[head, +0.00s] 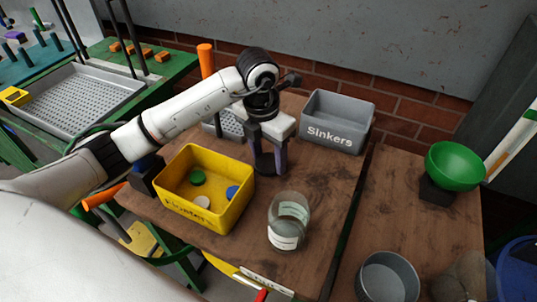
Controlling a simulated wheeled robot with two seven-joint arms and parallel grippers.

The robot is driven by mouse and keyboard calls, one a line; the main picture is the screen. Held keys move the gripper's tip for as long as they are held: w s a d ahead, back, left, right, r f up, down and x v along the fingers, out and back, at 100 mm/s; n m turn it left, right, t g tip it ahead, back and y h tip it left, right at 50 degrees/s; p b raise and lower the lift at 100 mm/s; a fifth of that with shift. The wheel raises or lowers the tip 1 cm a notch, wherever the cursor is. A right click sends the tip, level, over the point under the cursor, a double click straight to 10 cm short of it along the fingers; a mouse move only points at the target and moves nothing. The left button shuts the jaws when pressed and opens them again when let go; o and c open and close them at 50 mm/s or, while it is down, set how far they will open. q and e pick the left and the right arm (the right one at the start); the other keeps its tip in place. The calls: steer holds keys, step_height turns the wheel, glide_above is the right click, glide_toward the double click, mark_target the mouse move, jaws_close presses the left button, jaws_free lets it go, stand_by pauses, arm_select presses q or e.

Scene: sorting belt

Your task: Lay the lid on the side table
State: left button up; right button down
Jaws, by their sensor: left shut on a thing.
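My left gripper (268,160) is above the wooden table (225,250), behind and to the left of the glass jar, pointing down. It is shut on a small dark thing, probably the lid, mostly hidden between the fingers. The glass jar (288,220) stands upright with a pale label, and no lid shows on it. A second wooden surface (405,225) lies to the right across a dark gap and may be the side table. My right gripper is not in view.
A yellow bin (180,212) holding several discs stands left of the jar. A grey "Sinkers" bin (334,137) is at the back. On the right surface are a green bowl (456,165) on a dark block and a grey round tin (388,280); its middle is clear.

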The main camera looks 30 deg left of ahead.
mark_target(265, 166)
arm_select(q)
steer(key=shift+f, duration=0.15)
steer(key=shift+f, duration=0.1)
steer(key=o, duration=1)
step_height(265, 166, up, 12)
steer(key=s, duration=0.1)
steer(key=shift+s, duration=0.2)
steer(key=shift+a, duration=0.1)
